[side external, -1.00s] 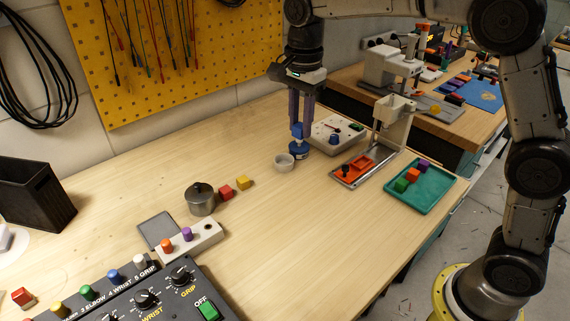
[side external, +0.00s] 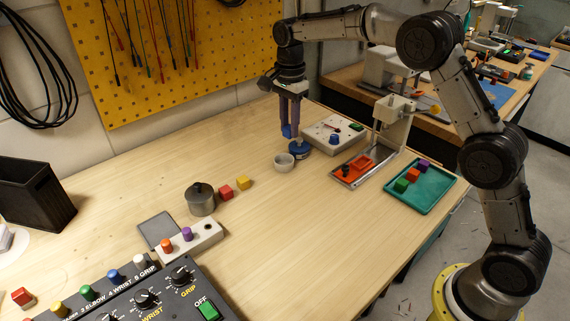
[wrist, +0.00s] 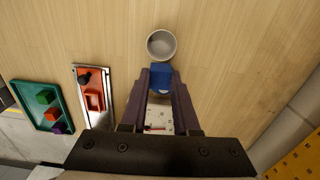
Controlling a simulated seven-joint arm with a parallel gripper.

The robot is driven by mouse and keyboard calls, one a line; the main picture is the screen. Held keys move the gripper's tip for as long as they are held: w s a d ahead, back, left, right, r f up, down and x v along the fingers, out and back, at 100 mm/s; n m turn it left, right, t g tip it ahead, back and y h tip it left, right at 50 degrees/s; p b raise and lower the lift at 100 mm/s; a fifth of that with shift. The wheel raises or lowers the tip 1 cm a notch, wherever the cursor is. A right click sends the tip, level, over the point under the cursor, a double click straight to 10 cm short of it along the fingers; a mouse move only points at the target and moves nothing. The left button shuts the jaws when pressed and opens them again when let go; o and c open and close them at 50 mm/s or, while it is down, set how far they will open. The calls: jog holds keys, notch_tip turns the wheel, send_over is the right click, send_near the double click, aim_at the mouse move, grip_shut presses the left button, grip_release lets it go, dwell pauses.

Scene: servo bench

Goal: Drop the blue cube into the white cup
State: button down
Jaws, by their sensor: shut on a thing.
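My gripper (side external: 290,131) is shut on the blue cube (wrist: 161,75); the cube also shows between the fingertips in the side external view (side external: 287,131). The cube is held above the bench, over or just behind the white cup's side. The white cup (side external: 284,162) stands upright on the wood, open at the top. It also shows in the wrist view (wrist: 161,44), just beyond the fingertips, and its visible inside looks empty. In the wrist view the cube sits beside the cup's rim, not over its opening.
A round blue piece (side external: 299,148) stands close by the cup. A white box with a blue knob (side external: 334,138), an orange-plated stand (side external: 358,166) and a teal tray (side external: 420,193) with several cubes lie to the right. A lidded pot (side external: 200,198), red cube (side external: 226,192) and yellow cube (side external: 243,182) stand left.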

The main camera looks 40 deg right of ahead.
jog(key=shift+f, duration=0.9)
jog(key=c, duration=0.6)
grip_release()
jog(key=shift+r, duration=0.15)
jog(key=shift+r, duration=6.8)
